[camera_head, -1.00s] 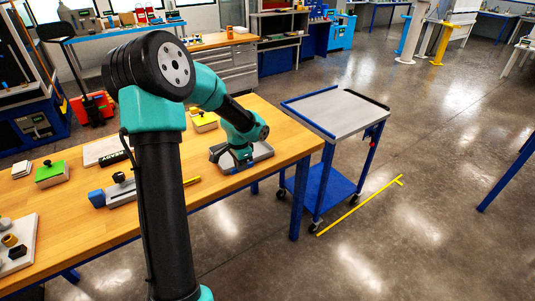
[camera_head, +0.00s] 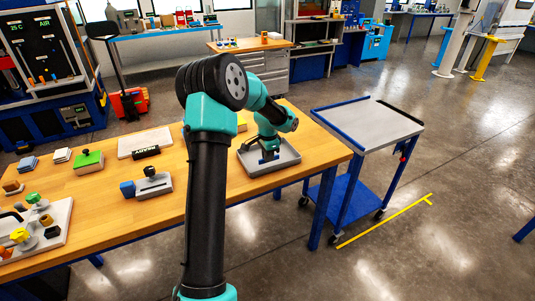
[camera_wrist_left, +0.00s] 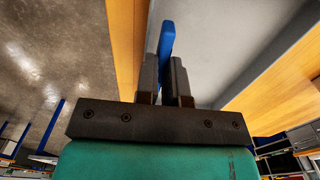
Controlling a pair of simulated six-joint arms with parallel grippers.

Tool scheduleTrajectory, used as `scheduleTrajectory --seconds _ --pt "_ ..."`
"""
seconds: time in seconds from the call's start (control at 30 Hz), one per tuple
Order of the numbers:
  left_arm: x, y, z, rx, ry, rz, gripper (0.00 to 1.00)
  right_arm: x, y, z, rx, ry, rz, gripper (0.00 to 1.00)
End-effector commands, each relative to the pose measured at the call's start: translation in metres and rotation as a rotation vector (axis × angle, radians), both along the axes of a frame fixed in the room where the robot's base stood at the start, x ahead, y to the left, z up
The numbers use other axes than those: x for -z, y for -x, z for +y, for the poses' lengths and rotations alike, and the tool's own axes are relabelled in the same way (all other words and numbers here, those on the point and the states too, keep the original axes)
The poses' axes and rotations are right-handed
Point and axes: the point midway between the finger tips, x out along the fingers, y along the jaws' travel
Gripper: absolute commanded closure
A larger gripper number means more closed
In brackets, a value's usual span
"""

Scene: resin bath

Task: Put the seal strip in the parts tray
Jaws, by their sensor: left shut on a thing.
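The parts tray (camera_head: 287,158) is a shallow grey tray near the right end of the wooden bench. My left gripper (camera_head: 268,158) points down over the tray, within its outline. In the left wrist view my left gripper (camera_wrist_left: 165,82) is shut on the blue seal strip (camera_wrist_left: 166,38), which sticks out past the fingertips. The grey tray also shows beyond the fingers there (camera_wrist_left: 245,45). Whether the strip touches the tray floor I cannot tell. In the head view the strip is mostly hidden by the gripper. My right gripper is not in view.
On the bench left of my arm are a grey fixture with a blue knob (camera_head: 153,186), a black labelled block (camera_head: 146,152), a white plate (camera_head: 144,141) and a green block (camera_head: 89,161). A blue-framed cart (camera_head: 368,124) with an empty top stands to the right.

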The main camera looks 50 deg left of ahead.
Motion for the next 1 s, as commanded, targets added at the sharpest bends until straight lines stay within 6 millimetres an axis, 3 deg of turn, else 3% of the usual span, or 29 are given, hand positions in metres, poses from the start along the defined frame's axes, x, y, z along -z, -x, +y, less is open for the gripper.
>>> scheduleTrajectory --seconds 0.4,0.93,1.0 --pt "0.006 -0.042 0.048 -0.001 0.000 0.000 1.00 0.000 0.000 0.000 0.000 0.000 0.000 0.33" --pt "0.007 -0.049 0.057 -0.001 0.000 0.000 1.00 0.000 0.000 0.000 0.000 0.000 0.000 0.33" --pt "0.019 -0.048 0.056 0.000 0.002 0.003 1.00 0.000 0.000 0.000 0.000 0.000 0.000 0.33"
